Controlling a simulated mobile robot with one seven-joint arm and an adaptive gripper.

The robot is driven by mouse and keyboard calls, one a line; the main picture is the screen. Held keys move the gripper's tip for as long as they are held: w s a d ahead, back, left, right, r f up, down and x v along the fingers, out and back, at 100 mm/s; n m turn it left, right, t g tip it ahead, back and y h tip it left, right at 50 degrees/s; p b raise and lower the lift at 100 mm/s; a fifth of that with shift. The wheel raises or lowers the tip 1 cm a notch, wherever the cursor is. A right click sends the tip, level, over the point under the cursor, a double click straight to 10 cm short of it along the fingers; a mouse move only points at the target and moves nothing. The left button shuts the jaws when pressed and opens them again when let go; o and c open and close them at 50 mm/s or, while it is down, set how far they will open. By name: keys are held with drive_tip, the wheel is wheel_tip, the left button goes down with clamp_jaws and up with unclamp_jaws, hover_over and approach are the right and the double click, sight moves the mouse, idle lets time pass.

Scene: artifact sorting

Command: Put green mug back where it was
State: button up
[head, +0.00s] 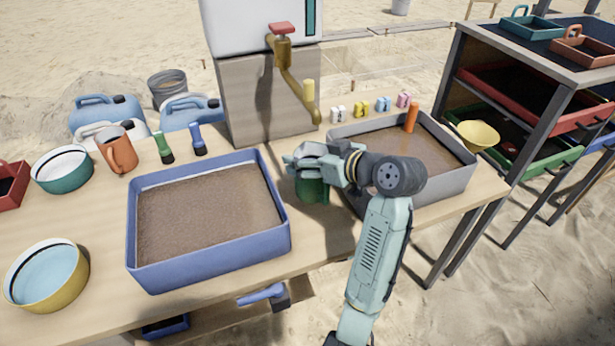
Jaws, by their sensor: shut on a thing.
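The green mug (311,190) is on or just above the wooden table, between the blue tray and the grey tray. My gripper (308,168) reaches over it from the right and is shut on it. The gripper and wrist hide the upper part of the mug. I cannot tell whether its base touches the table.
An orange mug (117,150), bowls and two torches stand at the left. A tap (296,80) hangs behind the mug. Bare table (322,238) lies in front.

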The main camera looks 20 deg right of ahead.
drive_tip(key=shift+f+p, duration=0.3)
drive_tip(key=shift+f, duration=2.45)
drive_tip(key=o, duration=1.1)
drive_tip(key=shift+f, duration=0.1)
drive_tip(key=shift+o, duration=0.2)
drive_tip(key=b+v, duration=0.2)
drive_tip(key=v, duration=1)
